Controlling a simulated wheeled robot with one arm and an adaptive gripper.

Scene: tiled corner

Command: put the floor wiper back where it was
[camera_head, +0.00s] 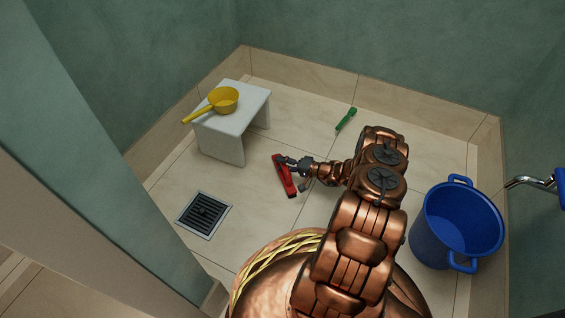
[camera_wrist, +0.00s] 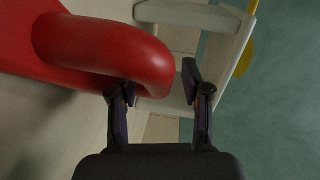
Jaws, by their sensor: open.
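A long red thing, which I take to be the floor wiper (camera_head: 284,176), is on the tiled floor in front of the white stool in the head view. My gripper (camera_head: 292,167) is at its upper right side. In the wrist view, the red thing's thick rounded end (camera_wrist: 105,50) fills the upper left. My gripper's fingers (camera_wrist: 160,84) are apart. The rounded end reaches past the left finger into the gap between them. I cannot tell whether it touches a finger. The rest of the red thing runs out of the wrist view.
A white stool (camera_head: 232,124) bears a yellow dipper (camera_head: 224,100). A floor drain (camera_head: 204,214) lies at the left, a green handled tool (camera_head: 346,119) near the back wall. A blue bucket (camera_head: 456,226) stands at the right by a metal tap (camera_head: 531,183). Tiles between stool and drain are bare.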

